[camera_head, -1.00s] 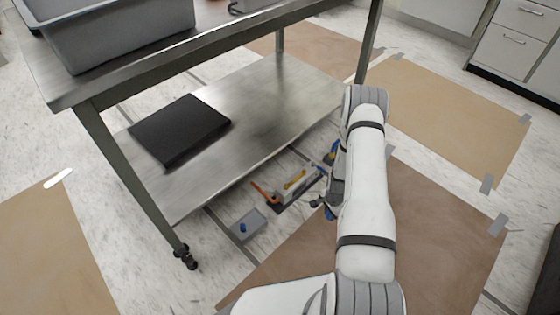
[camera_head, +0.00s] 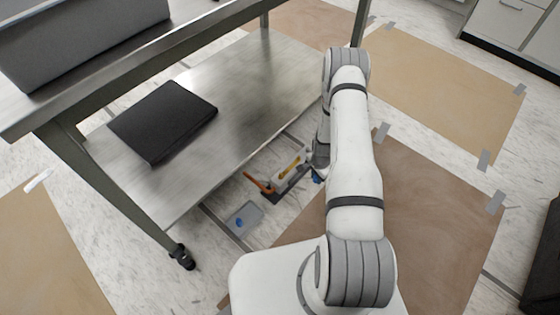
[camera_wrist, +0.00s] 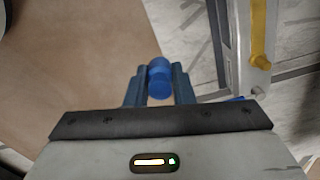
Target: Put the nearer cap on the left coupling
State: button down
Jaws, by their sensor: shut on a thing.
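My gripper (camera_wrist: 158,88) is shut on a blue cap (camera_wrist: 159,78), which sits between the fingertips in the wrist view. In the head view the arm hides most of the gripper; a bit of blue shows beside it. Another blue cap (camera_head: 239,222) is in the small grey tray (camera_head: 253,214) on the floor. I cannot make out the couplings clearly. The held cap is apart from the fixture.
A steel table stands at left; its low shelf (camera_head: 245,95) overhangs the floor near the fixture and carries a black flat case (camera_head: 163,120). A grey bin (camera_head: 80,40) is on top. Brown floor sheets (camera_head: 420,220) lie at right, with open room.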

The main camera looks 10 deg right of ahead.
aim_at(281, 174)
jog(key=w+a+r+n+p, duration=0.1)
jog(key=w+a, duration=0.1)
jog(key=a, duration=0.2)
jog(key=w+a+r+n, duration=0.1)
jog(key=w+a, duration=0.2)
jog(key=a, duration=0.1)
jog(key=w+a+r+n+p, duration=0.1)
jog(key=w+a, duration=0.2)
jog(key=a, duration=0.2)
jog(key=shift+p, duration=0.3)
jog(key=shift+f+b, duration=1.3)
jog(key=shift+f, duration=0.75)
jog(key=shift+f+b, duration=0.35)
jog(key=shift+b, duration=0.5)
jog(key=shift+f+b, duration=0.4)
jog(key=shift+f, duration=0.05)
jog(key=shift+f, duration=0.1)
jog(key=shift+f+b, duration=0.35)
jog(key=shift+b, duration=0.15)
jog(key=shift+f+b, duration=0.5)
jog(key=shift+b, duration=0.5)
dwell(1.5)
